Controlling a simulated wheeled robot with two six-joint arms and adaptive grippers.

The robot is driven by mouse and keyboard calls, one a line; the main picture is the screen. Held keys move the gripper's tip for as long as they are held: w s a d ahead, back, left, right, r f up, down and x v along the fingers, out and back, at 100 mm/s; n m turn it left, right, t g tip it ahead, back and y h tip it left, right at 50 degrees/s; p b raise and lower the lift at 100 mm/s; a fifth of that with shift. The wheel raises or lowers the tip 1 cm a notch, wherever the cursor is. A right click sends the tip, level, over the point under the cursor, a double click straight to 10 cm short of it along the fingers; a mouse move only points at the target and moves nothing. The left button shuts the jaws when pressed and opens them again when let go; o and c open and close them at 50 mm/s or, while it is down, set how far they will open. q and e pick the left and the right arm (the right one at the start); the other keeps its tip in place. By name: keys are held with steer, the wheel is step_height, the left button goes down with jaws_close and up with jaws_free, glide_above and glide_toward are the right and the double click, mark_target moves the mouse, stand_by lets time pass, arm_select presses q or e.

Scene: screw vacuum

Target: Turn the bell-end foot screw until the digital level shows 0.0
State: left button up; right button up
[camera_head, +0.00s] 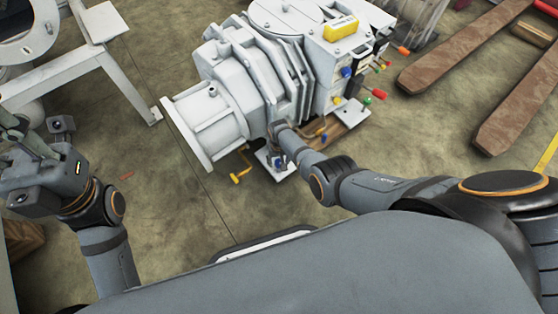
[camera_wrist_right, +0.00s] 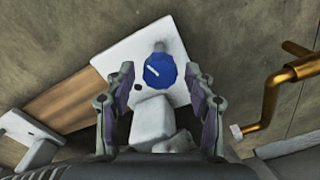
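The grey pump (camera_head: 245,75) stands on the floor with its round flanged bell end (camera_head: 205,125) toward the left. A yellow box that looks like the digital level (camera_head: 341,28) lies on top; its reading cannot be made out. Under the bell end, a blue screw knob (camera_wrist_right: 160,71) with a white mark sits on a white foot plate (camera_wrist_right: 118,62). It also shows small in the head view (camera_head: 279,163). My right gripper (camera_wrist_right: 160,82) is open, its fingers on either side of the knob's line, with gaps. My left gripper (camera_head: 18,132) is at the far left, away from the pump; its fingers are unclear.
A yellow-brass crank handle (camera_wrist_right: 272,92) sticks out right of the foot plate, also seen in the head view (camera_head: 240,174). A wooden beam (camera_wrist_right: 70,100) runs left of it. Coloured valve knobs are at the pump's right end. Wooden forks (camera_head: 450,60) lie farther right.

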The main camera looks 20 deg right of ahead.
mark_target(279, 162)
steer(key=shift+r, duration=0.1)
step_height(279, 162, up, 12)
stand_by(0.7)
stand_by(0.3)
